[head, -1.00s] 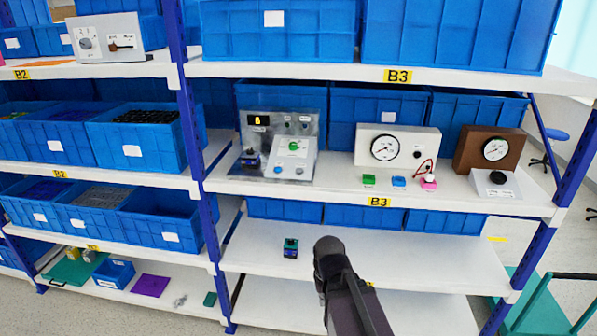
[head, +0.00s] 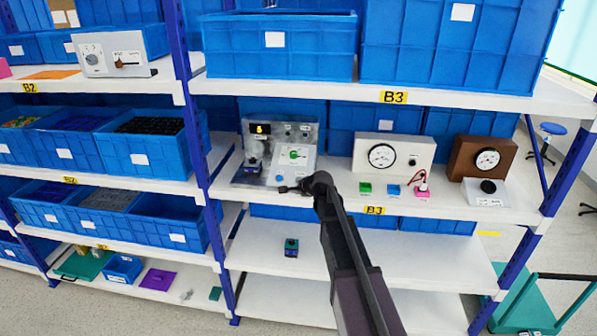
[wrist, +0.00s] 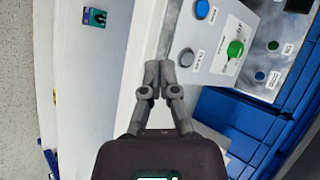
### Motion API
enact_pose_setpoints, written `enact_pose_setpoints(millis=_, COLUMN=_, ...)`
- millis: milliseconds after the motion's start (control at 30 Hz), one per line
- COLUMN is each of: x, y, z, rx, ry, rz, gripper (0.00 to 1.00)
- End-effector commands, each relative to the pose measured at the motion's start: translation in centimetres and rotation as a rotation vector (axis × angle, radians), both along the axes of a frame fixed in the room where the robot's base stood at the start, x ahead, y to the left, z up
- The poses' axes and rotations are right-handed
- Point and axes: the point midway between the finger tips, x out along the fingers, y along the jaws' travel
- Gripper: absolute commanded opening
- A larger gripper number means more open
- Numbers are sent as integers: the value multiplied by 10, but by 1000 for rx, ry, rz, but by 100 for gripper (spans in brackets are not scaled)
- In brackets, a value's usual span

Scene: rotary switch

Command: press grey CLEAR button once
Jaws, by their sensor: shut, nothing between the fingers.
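The control panel (head: 308,137) is a metal box with a lit yellow digit, a green knob (head: 293,155) and small buttons, standing on the middle B3 shelf. In the wrist view, the round grey button (wrist: 186,57) sits near the panel's front edge with a small label beside it. A blue button (wrist: 202,9) lies further along the same edge. My gripper (wrist: 152,66) is shut and empty, its fingertips just off the panel's front edge, beside the grey button and apart from it. In the head view my gripper (head: 284,189) covers the panel's lower right front.
A white gauge box (head: 403,147) and a brown gauge box (head: 464,157) stand to the right. Green (head: 365,188), blue (head: 393,190) and pink (head: 423,192) blocks lie near the shelf edge. The upper shelf (head: 350,88) runs above the panel.

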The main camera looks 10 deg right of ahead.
Motion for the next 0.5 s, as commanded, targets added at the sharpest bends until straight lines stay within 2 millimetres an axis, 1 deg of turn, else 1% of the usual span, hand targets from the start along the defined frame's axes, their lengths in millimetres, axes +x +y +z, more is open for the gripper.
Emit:
enact_pose_setpoints(millis=33, x=24, y=-3, z=21, rx=65, ry=-25, rz=-57, gripper=0)
enact_pose_setpoints(millis=100, x=44, y=-6, z=36, rx=152, ry=-55, rz=-129, gripper=0)
enact_pose_setpoints(millis=200, x=65, y=-11, z=54, rx=255, ry=-89, rz=-209, gripper=0)
enact_pose_setpoints(millis=333, x=81, y=-16, z=66, rx=341, ry=-115, rz=-272, gripper=0)
enact_pose_setpoints(millis=500, x=85, y=-18, z=70, rx=377, ry=-126, rz=-297, gripper=0)
